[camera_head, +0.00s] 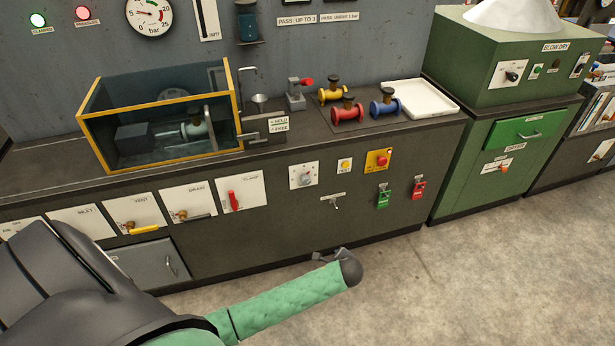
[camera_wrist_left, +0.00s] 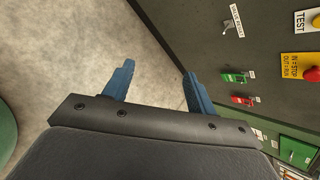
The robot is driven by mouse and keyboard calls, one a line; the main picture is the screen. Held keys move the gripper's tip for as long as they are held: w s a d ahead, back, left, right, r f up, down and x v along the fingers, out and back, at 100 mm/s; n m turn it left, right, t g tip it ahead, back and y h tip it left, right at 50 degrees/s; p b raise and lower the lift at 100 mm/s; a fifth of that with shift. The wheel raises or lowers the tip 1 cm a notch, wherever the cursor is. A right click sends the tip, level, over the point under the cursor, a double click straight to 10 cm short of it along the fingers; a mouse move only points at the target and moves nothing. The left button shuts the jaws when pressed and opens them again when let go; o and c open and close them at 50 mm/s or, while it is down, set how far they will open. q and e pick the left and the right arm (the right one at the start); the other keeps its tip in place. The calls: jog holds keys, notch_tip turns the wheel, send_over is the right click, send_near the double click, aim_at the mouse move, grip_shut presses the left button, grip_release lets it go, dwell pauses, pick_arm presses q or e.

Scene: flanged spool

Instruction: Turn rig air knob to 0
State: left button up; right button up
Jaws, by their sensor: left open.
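A round grey knob (camera_head: 304,175) sits on a white plate with dial marks on the front of the dark bench. It looks like the rig air knob, but its label and setting are too small to read. My left gripper (camera_wrist_left: 158,68) is open, with two blue fingers apart and only floor between them. In the head view my left arm reaches in from the lower left, and its end is low in front of the bench, below and apart from the knob. The gripper is mostly hidden there. My right gripper is not in view.
A yellow TEST button (camera_head: 345,165) and a red stop button (camera_head: 383,157) are right of the knob. A red lever (camera_head: 233,200) is left. The floor in front is clear.

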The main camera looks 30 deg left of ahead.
pick_arm(q)
jog(key=w+a+r+m+t+y+p, duration=0.25)
jog(key=w+a+r+m, duration=0.25)
jog(key=w+a, duration=0.55)
jog(key=m+y+p, duration=0.2)
jog(key=m, duration=0.2)
send_near(307, 181)
jog(key=x, duration=0.3)
jog(key=shift+w+a+f, duration=0.25)
jog(key=shift+a+f, duration=0.05)
jog(key=shift+a, duration=0.1)
jog(key=p+x, duration=0.1)
jog(key=x, duration=0.4)
jog(key=shift+a, duration=0.1)
jog(key=shift+w+a+f+p, duration=0.3)
jog(key=shift+w+a, duration=0.05)
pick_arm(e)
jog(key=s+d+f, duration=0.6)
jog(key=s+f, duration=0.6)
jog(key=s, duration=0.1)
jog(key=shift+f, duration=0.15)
pick_arm(q)
jog(key=c, duration=1)
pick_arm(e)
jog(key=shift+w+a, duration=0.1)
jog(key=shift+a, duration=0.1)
